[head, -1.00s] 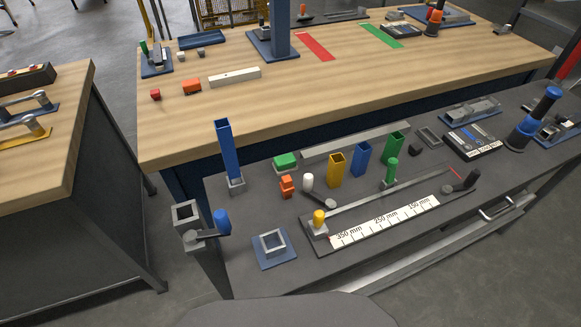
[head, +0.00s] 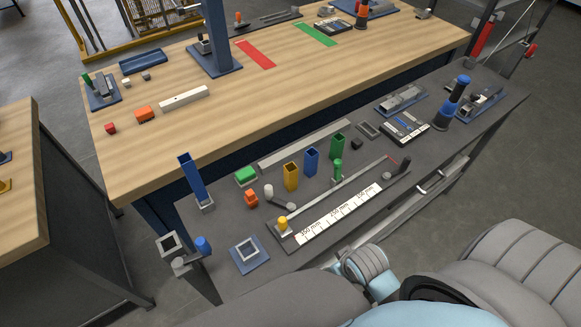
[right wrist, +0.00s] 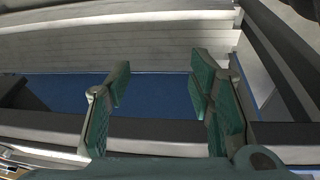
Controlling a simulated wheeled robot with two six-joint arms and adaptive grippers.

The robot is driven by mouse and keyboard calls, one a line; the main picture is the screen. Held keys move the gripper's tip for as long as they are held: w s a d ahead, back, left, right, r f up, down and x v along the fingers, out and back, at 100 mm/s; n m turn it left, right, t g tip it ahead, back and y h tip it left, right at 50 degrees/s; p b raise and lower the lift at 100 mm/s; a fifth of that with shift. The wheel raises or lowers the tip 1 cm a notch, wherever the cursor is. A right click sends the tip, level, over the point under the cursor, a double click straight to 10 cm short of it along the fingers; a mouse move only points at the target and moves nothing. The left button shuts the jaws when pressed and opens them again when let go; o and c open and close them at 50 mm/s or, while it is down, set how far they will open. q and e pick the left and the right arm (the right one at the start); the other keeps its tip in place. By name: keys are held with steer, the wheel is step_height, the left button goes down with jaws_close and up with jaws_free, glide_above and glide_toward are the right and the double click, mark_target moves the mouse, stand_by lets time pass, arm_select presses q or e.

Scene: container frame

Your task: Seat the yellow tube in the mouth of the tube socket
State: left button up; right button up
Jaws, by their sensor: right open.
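The yellow tube (head: 291,177), an upright open-topped square tube, stands on the dark bench in the head view. It is left of a blue tube (head: 311,161) and a green tube (head: 337,147). A square grey collar on a blue plate (head: 263,260), which looks like the tube socket (head: 244,250), lies at the bench's near left; its mouth is empty. My right gripper (right wrist: 160,100) is open in the right wrist view, with nothing between its fingers. Its fingers do not show in the head view. My left gripper is not in view.
A tall blue tube (head: 191,178) leans slightly in a grey holder left of the yellow tube. A white scale (head: 340,214) and rail lie in front of the tubes. A green block (head: 246,175) and orange piece (head: 251,198) stand nearby. A wooden table (head: 270,95) lies behind.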

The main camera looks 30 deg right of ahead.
step_height(320, 180, up, 10)
steer(key=w+f+p, duration=0.1)
steer(key=w+p, duration=0.1)
steer(key=shift+g, duration=0.7)
steer(key=w, duration=0.4)
steer(key=w+r, duration=0.1)
steer(key=w, duration=0.8)
steer(key=shift+w+a+r, duration=0.15)
steer(key=shift+r, duration=0.05)
steer(key=w+r, duration=0.4)
steer(key=w, duration=0.3)
steer(key=g+y+b, duration=0.1)
steer(key=g+b, duration=0.1)
glide_toward(291, 180)
steer(key=w, duration=0.1)
steer(key=f, duration=0.4)
steer(key=f+b, duration=0.1)
steer(key=f, duration=0.7)
steer(key=shift+w+d+f+b, duration=0.1)
steer(key=shift+d+f+b, duration=0.15)
steer(key=shift+d+b, duration=0.1)
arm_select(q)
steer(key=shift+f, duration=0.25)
arm_select(e)
jaws_close()
